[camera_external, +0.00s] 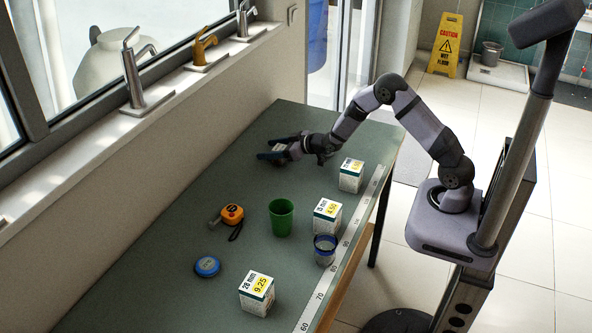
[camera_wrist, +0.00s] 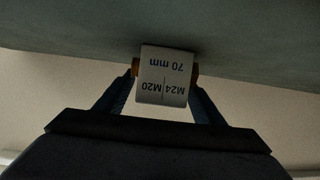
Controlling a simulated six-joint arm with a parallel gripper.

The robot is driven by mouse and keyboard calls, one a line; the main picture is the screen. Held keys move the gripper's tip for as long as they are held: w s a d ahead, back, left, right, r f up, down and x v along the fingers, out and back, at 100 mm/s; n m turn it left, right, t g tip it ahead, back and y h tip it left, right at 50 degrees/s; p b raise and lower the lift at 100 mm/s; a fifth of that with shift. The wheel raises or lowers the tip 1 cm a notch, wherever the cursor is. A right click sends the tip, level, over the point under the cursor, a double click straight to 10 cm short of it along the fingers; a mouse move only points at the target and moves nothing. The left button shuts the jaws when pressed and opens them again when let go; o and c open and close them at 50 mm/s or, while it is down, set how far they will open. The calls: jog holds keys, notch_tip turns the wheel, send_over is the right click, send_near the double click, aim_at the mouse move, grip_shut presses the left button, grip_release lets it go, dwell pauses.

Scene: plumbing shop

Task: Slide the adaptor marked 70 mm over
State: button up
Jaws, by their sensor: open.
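The adaptor (camera_wrist: 165,75) is in the wrist view, a white block printed "70 mm" and "M24 M20", upside down, with brass-coloured ends at its left and right. My gripper (camera_wrist: 163,92) is open, with one blue finger on each side of the adaptor, close to its brass ends. I cannot tell whether the fingers touch it. In the external view my gripper (camera_external: 268,155) is low over the far part of the green table (camera_external: 180,220). A small pale patch between the fingers there may be the adaptor, mostly hidden.
Price-marked boxes stand along the right: a far one (camera_external: 351,175), a middle one (camera_external: 327,216) and a near one (camera_external: 257,293). A ruler strip (camera_external: 322,287) edges the table.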

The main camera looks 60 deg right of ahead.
jog(key=c, duration=1.2)
jog(key=shift+a, duration=0.15)
jog(key=a+b, duration=0.2)
jog(key=a, duration=1.5)
jog(key=shift+b, duration=0.35)
jog(key=shift+a, duration=1.35)
jog(key=o, duration=1.2)
